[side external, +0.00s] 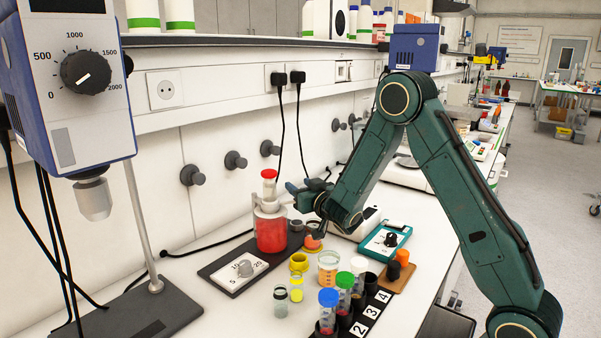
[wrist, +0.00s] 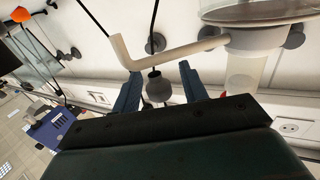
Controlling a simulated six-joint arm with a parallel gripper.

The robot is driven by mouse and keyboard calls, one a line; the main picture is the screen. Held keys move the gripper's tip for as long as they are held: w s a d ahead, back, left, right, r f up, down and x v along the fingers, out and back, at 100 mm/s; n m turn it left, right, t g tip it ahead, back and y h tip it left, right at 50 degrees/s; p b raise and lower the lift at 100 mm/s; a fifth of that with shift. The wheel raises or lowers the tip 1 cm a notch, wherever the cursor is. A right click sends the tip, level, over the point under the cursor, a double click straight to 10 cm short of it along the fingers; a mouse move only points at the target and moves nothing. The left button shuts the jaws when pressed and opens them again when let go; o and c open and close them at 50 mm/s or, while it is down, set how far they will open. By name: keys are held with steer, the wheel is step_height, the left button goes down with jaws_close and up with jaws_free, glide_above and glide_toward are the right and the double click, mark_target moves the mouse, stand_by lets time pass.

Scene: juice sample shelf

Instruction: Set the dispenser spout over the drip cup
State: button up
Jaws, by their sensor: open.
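The dispenser (side external: 271,232) is a bottle of red liquid with a pale collar and a red-topped head, standing upright on the bench. Its beige bent spout (wrist: 175,51) crosses the wrist view, reaching left from the pale collar (wrist: 255,42). My gripper (side external: 293,197) is at the right of the dispenser's neck. In the wrist view its two blue fingers (wrist: 160,72) are apart, with the spout just beyond their tips; I cannot tell whether they touch it. A small orange round item (side external: 312,242) below my gripper may be the drip cup; its shape is unclear.
A black plate with a white dial card (side external: 240,270) lies front left. The wall (side external: 215,205) is close behind.

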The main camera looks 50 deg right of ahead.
steer(key=shift+v, duration=1.4)
steer(key=shift+r, duration=3.5)
